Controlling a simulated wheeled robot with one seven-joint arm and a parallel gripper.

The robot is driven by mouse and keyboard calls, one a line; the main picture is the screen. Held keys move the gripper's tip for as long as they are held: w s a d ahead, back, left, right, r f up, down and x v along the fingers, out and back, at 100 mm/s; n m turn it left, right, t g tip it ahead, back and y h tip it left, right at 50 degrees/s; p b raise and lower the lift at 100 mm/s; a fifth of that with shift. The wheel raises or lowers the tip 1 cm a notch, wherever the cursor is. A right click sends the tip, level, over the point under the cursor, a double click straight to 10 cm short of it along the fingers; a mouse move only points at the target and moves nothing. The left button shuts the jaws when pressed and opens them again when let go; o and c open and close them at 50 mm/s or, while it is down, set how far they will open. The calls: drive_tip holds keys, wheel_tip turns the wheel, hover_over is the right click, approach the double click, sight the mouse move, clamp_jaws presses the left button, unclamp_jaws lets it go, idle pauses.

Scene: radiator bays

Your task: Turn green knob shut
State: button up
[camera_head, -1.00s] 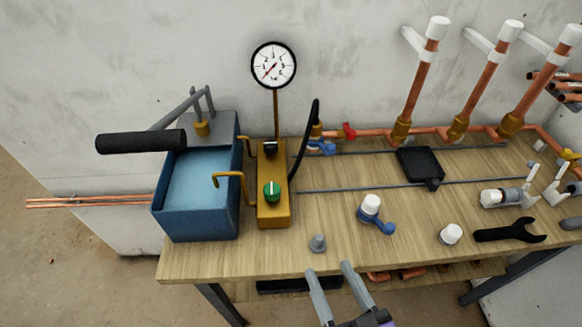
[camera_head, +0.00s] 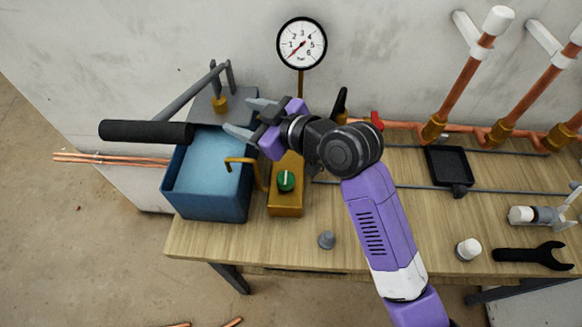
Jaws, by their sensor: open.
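The green knob (camera_head: 286,180) sits on top of the brass-coloured valve block (camera_head: 286,206), beside the blue water tank (camera_head: 212,206). A pale line on the knob points roughly away from me, toward the wall. My gripper (camera_head: 240,117) is open and empty. It is above the back right of the tank, pointing left, up and to the left of the knob and apart from it. My purple arm reaches over the bench from the lower right and hides the far part of the block and some of the bench behind it.
A black pump handle (camera_head: 147,132) extends over the tank. A pressure gauge (camera_head: 301,44) stands behind the block. A grey cap (camera_head: 327,240), a white cap (camera_head: 468,249), a wrench (camera_head: 533,255) and a black tray (camera_head: 449,165) lie on the bench (camera_head: 250,243). Copper pipes with white tops rise at right.

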drive_tip(key=shift+w+a+r+n+g, duration=0.15)
drive_tip(key=shift+r+n+g, duration=0.05)
drive_tip(key=shift+n+g, duration=0.35)
drive_tip(key=shift+w+a+r+n+g, duration=0.15)
drive_tip(key=shift+r+n+g, duration=0.05)
drive_tip(key=shift+n+g, duration=0.3)
drive_tip(key=n, duration=0.1)
drive_tip(key=n+g+h, duration=0.1)
drive_tip(key=n+g, duration=0.1)
drive_tip(key=shift+w+d+r+h, duration=0.15)
drive_tip(key=shift+d+r+h, duration=0.15)
drive_tip(key=shift+d, duration=0.1)
drive_tip(key=d+n+g+h, duration=0.2)
drive_tip(key=n, duration=0.1)
drive_tip(key=shift+s+d+g+p, duration=0.25)
drive_tip(key=shift+s+d+p, duration=0.05)
drive_tip(key=shift+s, duration=0.1)
drive_tip(key=n+g+h, duration=0.4)
drive_tip(key=n+g, duration=0.1)
approach(287, 176)
drive_tip(key=a+f, duration=0.1)
drive_tip(key=shift+n+h, duration=0.25)
drive_tip(key=shift+h, duration=0.05)
drive_tip(key=shift+b+x, duration=0.4)
drive_tip(key=shift+x, duration=3.65)
drive_tip(key=shift+s+d, duration=0.1)
drive_tip(key=shift+s, duration=0.1)
drive_tip(key=shift+r, duration=0.1)
clamp_jaws()
